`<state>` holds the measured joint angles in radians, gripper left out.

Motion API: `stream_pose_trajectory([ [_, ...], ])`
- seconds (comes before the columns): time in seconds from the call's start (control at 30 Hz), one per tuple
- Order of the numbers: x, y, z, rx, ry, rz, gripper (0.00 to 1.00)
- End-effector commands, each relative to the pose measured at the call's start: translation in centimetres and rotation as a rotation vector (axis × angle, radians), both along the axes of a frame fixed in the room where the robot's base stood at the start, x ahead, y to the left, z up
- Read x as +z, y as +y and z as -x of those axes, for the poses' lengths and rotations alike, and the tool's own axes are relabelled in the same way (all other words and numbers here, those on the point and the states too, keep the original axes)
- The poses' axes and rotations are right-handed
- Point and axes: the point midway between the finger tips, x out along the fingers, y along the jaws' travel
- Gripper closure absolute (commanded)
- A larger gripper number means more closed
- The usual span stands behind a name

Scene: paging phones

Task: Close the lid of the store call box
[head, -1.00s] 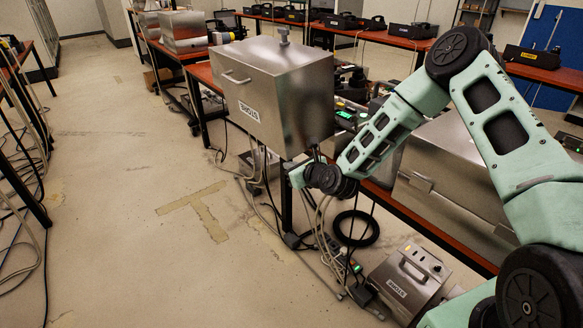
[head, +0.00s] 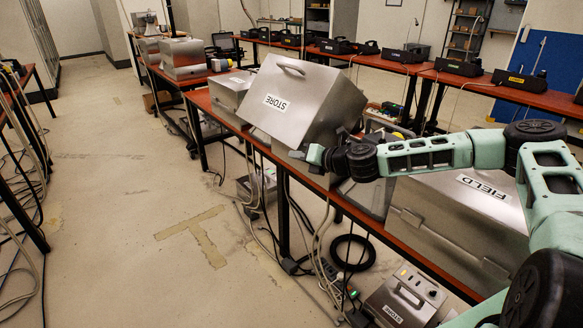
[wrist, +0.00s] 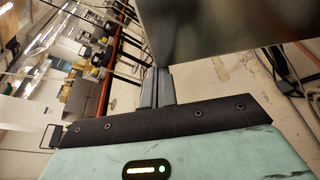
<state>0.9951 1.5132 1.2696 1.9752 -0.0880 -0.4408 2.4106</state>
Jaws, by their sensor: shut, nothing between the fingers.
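The store call box's steel lid (head: 318,112) is in the middle of the head view, raised and tilted, with its handle at the top. Its STORE label reads upside down. The box body under the lid is mostly hidden by the lid and my arm. My gripper (head: 297,154) is at the lid's lower right edge; its fingers are shut and hold nothing. In the wrist view the shut fingers (wrist: 157,82) are close beside the lid's metal panel (wrist: 225,35); I cannot tell whether they touch.
A closed steel box labelled FIELD (head: 455,225) stands at right on the orange bench. Another steel box (head: 230,90) is behind the lid at left. A small STORE unit (head: 402,300) and a black coil (head: 352,252) are on the floor, with cables under the bench. The left aisle is clear.

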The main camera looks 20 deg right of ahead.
Motion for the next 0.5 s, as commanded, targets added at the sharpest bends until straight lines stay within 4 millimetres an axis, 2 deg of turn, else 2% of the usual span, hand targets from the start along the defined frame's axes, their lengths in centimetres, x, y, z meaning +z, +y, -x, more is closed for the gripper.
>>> stream_pose_trajectory([
  [0.03,1.2,-0.9,-0.3,-0.009,0.012,-0.05,1.0],
  [0.1,2.2,-1.7,-0.6,-0.009,0.033,-0.113,1.0],
  [0.5,6.6,-7.3,-2.4,-0.004,0.151,-0.472,1.0],
])
